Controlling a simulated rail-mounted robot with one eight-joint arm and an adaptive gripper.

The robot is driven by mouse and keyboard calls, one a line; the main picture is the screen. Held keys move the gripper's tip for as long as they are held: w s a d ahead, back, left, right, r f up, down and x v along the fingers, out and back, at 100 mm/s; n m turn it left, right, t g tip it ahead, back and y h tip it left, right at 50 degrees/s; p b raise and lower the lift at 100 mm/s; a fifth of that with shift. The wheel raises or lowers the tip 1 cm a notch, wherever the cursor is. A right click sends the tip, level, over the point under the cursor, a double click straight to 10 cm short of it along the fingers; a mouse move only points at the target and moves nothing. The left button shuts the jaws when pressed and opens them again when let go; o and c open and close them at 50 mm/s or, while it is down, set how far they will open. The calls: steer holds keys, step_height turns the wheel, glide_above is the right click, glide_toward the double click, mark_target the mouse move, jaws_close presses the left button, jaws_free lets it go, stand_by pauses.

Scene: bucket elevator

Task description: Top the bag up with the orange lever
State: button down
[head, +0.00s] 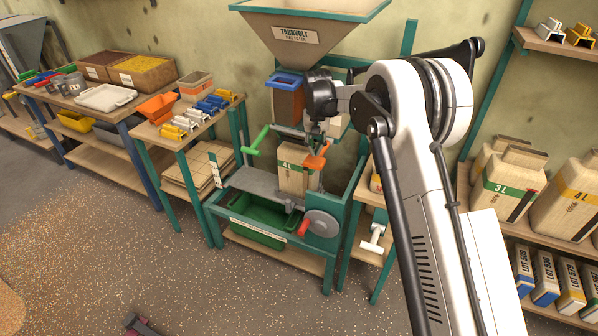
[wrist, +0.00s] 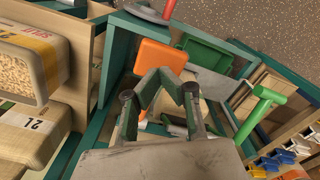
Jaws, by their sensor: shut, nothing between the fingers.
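The bag (head: 292,178), tan with a green band marked 4 L, stands upright on the filler's deck under the spout. The orange lever (head: 316,158) is at the bag's upper right; its broad orange paddle also shows in the wrist view (wrist: 155,60). My gripper (head: 317,140) is shut and empty, just above the orange lever in the head view. In the wrist view my fingertips (wrist: 168,78) overlap the paddle's lower right edge; I cannot tell whether they touch it. The bag's mouth and fill level are hidden.
A green lever (head: 257,140) sticks out left of the bag. The hopper (head: 300,30) is above. A grey wheel with a red handle (head: 304,229) and a green bin (head: 258,226) are below. Shelves of bags (head: 508,185) stand right, a side table (head: 190,128) left.

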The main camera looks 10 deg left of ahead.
mark_target(315, 160)
steer(key=shift+f+b, duration=2)
steer(key=shift+f, duration=0.9)
steer(key=shift+r, duration=0.15)
stand_by(1.2)
step_height(315, 160, up, 9)
steer(key=p, duration=0.3)
stand_by(0.7)
steer(key=shift+d, duration=0.1)
steer(key=s+d+r+m+t+b, duration=0.1)
steer(key=s+d+r+t, duration=0.1)
steer(key=s+d+r, duration=0.65)
steer(key=s+d+r+t, duration=0.1)
steer(key=s+d+r, duration=0.5)
steer(key=s+r, duration=0.5)
steer(key=s+d+f+t, duration=0.1)
steer(key=s+d+f, duration=0.1)
steer(key=s, duration=0.7)
steer(key=s+d+f+m+t+b, duration=0.1)
steer(key=s+d, duration=0.3)
steer(key=s, duration=0.5)
steer(key=s+d+f+t, duration=0.2)
steer(key=s+d+f, duration=0.1)
steer(key=s, duration=0.6)
steer(key=shift+s+d+f+b, duration=0.3)
steer(key=shift+f+b, duration=0.1)
steer(key=shift+f, duration=0.2)
